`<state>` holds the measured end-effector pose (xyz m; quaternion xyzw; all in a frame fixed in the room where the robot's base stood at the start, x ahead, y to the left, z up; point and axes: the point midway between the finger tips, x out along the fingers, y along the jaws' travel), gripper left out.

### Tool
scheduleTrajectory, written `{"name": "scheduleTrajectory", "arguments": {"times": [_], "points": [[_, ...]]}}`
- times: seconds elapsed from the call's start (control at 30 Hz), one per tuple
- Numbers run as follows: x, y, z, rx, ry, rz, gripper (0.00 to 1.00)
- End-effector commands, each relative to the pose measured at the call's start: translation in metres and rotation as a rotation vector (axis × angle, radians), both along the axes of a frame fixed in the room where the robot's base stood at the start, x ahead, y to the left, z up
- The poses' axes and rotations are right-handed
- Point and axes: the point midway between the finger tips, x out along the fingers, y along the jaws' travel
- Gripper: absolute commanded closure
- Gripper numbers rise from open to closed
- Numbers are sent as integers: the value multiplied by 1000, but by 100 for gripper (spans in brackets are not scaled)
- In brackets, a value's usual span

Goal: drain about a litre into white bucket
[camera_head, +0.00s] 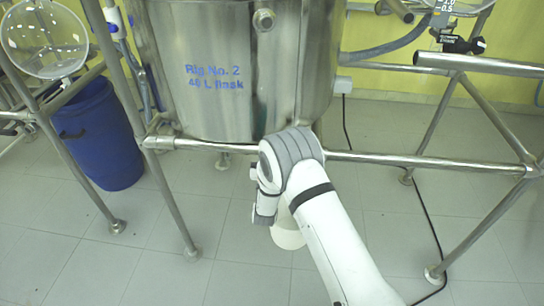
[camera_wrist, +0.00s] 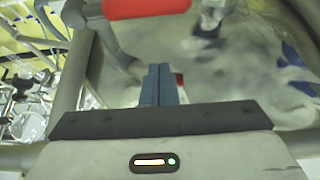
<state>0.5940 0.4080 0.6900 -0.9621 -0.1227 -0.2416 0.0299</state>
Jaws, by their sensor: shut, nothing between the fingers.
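The large steel vessel (camera_head: 235,105) with blue lettering "Rig No. 2" hangs in the tube frame in the head view. A white rounded thing low behind my arm (camera_head: 288,236), probably the white bucket, stands below the vessel; most of it is hidden. In the wrist view my gripper (camera_wrist: 160,84) has its two blue-grey fingers together with nothing between them. A red bar, possibly a valve handle (camera_wrist: 146,8), lies beyond the fingertips at the top edge, apart from them. A small red patch shows just right of the fingers. My arm hides the gripper in the head view.
A steel rail (camera_head: 430,162) crosses in front of the vessel at its base. A blue barrel (camera_head: 100,138) stands at left under a round glass flask (camera_head: 45,40). A black cable runs over the floor at right. The tiled floor between the frame legs is mostly clear.

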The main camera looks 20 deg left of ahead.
Motion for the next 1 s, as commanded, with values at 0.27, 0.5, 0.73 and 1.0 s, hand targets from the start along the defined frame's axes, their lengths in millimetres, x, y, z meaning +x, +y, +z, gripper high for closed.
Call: {"name": "scheduleTrajectory", "arguments": {"times": [0.27,0.5,0.73,1.0], "points": [[49,6,14,-2,3,-9,100],[53,5,-12,-1,0,-12,100],[54,5,-16,0,0,-13,100],[56,4,-17,-2,-2,-16,100]]}}
